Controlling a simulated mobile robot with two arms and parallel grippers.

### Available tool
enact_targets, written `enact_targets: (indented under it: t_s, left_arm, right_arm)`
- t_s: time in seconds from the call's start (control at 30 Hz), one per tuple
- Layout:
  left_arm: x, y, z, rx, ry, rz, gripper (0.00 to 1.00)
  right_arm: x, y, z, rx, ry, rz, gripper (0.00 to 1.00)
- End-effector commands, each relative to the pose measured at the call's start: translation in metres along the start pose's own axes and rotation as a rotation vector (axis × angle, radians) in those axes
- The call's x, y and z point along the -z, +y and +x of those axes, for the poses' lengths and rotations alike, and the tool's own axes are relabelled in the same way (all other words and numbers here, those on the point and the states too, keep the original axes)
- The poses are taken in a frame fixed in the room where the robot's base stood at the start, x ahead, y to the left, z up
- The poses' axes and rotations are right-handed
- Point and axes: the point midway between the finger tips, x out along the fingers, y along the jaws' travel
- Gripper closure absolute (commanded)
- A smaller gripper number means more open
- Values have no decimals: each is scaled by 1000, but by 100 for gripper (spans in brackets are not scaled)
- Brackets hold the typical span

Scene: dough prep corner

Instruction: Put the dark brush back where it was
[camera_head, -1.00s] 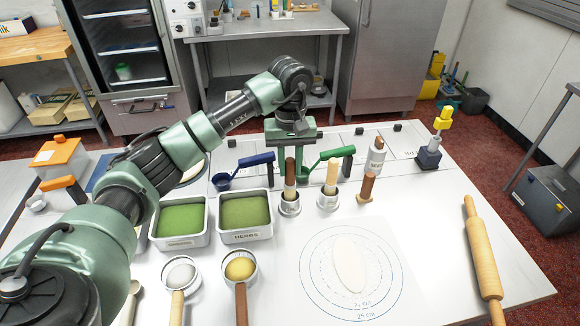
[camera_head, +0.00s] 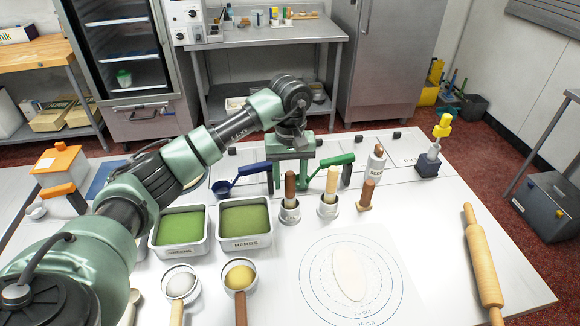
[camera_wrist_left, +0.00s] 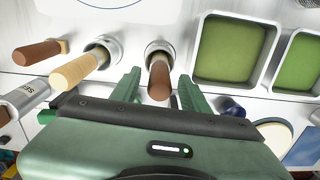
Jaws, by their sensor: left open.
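The dark brush (camera_head: 290,186) stands handle up in a small metal cup (camera_head: 290,214) at the middle of the table; its bristle end is hidden in the cup. My left gripper (camera_head: 290,180) is open and low, just behind the brush, with one finger to either side of its handle. In the left wrist view the brown handle (camera_wrist_left: 159,78) shows between the two green fingers (camera_wrist_left: 160,88), with gaps on both sides. A pale-handled brush (camera_head: 329,181) stands in a second cup (camera_head: 328,208) to the right. My right gripper is not in view.
A brown-handled tool (camera_head: 366,192) and a bottle (camera_head: 376,163) stand to the right. A blue scoop (camera_head: 228,183) and a green scoop (camera_head: 330,161) are close to my gripper. The herbs tray (camera_head: 246,245) is front left. The rolling pin (camera_head: 481,256) lies far right.

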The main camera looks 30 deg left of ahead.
Motion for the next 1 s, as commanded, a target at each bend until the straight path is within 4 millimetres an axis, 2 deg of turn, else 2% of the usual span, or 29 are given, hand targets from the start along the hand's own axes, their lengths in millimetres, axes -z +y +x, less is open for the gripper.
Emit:
enact_targets:
  t_s: [0.17,0.37,0.4,0.57,0.77,1.0]
  left_arm:
    - [1,1,-25,-3,6,0,55]
    - [1,1,-71,-3,6,-1,55]
    - [1,0,-82,-3,6,-1,55]
    - [1,0,-106,-1,4,-1,55]
    - [0,0,-120,0,1,-1,55]
    - [0,0,-121,0,0,-1,55]
  right_arm:
    - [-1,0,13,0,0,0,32]
    - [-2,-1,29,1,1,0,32]
    - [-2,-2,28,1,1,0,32]
    - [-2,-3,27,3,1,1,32]
    - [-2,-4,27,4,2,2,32]
    - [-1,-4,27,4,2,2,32]
